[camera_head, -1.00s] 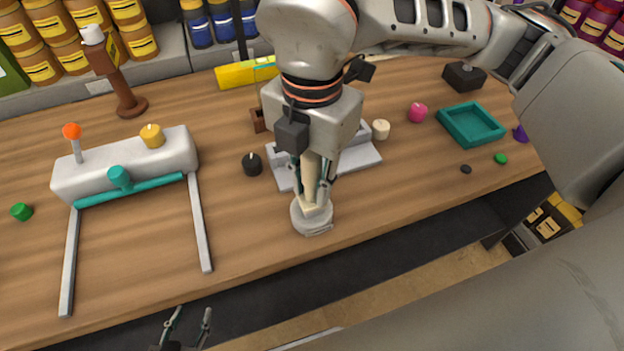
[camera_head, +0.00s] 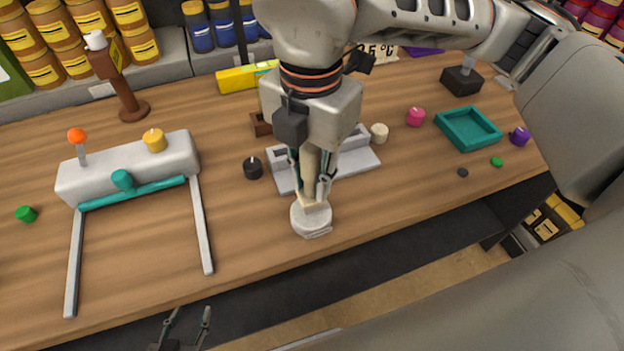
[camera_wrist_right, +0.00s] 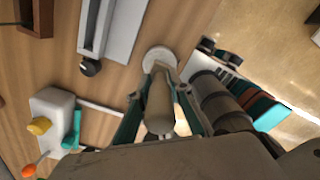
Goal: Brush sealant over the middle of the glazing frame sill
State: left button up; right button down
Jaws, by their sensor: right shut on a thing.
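My right gripper (camera_head: 317,188) is shut on a brush (camera_head: 310,165) with a pale wooden handle. The brush points down, its pale bristles at the top of a round, light grey pot (camera_head: 312,222) near the table's front edge. The wrist view shows the handle (camera_wrist_right: 160,108) between the fingers and the pot (camera_wrist_right: 159,58) beyond it. I cannot tell how deep the bristles reach. A grey frame with a flat, wide sill (camera_head: 357,163) lies behind the gripper, its middle partly hidden by my arm. My left gripper (camera_head: 188,322) is open and empty, low in front of the table.
A white block (camera_head: 105,172) with a teal bar and two grey rails stands on the left. A teal tray (camera_head: 468,128) is at right. The front right tabletop is mostly clear.

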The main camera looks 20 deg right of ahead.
aim_at(311, 158)
jog(key=shift+r+p, duration=0.85)
jog(key=shift+r, duration=1.5)
